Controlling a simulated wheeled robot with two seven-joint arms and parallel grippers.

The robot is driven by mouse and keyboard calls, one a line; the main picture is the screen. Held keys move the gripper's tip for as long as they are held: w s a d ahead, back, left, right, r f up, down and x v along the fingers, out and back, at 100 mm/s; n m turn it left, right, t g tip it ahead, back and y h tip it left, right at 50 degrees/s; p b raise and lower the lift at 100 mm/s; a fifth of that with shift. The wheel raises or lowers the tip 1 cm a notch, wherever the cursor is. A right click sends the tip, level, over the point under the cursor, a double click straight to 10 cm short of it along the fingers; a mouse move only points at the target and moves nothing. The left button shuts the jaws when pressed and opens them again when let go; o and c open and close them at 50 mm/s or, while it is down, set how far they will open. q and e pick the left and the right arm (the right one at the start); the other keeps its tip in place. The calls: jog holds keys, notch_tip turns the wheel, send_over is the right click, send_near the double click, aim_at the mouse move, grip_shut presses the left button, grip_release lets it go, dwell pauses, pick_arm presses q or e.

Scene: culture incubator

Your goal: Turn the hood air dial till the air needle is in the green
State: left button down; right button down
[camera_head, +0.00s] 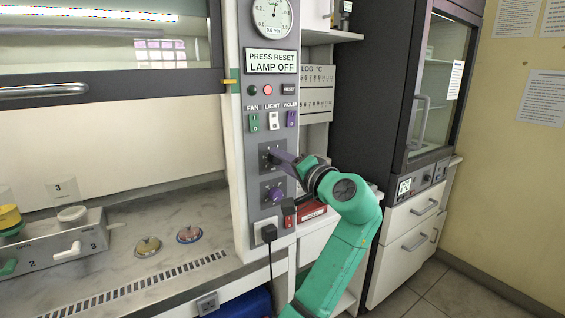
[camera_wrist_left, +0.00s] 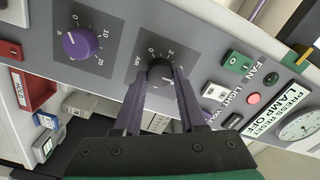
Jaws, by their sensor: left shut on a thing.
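The air dial (camera_wrist_left: 161,74) is a dark knob marked AIR on the hood's grey control panel. In the left wrist view my left gripper (camera_wrist_left: 162,82) has one finger on each side of the knob and is shut on it. In the head view my left gripper (camera_head: 279,160) reaches the panel's upper dial plate (camera_head: 265,153) from the right and hides most of the knob. The round air gauge (camera_head: 272,13) is at the top of the panel, cut off by the frame. Its thin needle points roughly upward; I cannot tell if it is in the green. My right gripper is not in view.
A purple dial (camera_head: 274,194) sits just below. Above are the fan switch (camera_head: 254,122), light switch (camera_head: 274,121), violet switch (camera_head: 291,119) and a sign (camera_head: 271,62) reading "PRESS RESET LAMP OFF". A black plug (camera_head: 269,233) is under the dials. Dishes (camera_head: 148,246) lie on the hood floor.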

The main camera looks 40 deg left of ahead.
pick_arm(q)
jog(key=shift+c, duration=2.4)
grip_release()
jog(key=shift+f, duration=0.1)
jog(key=b+v, duration=0.2)
jog(key=v, duration=1.2)
jog(key=shift+d+b, duration=0.3)
jog(key=shift+b, duration=0.05)
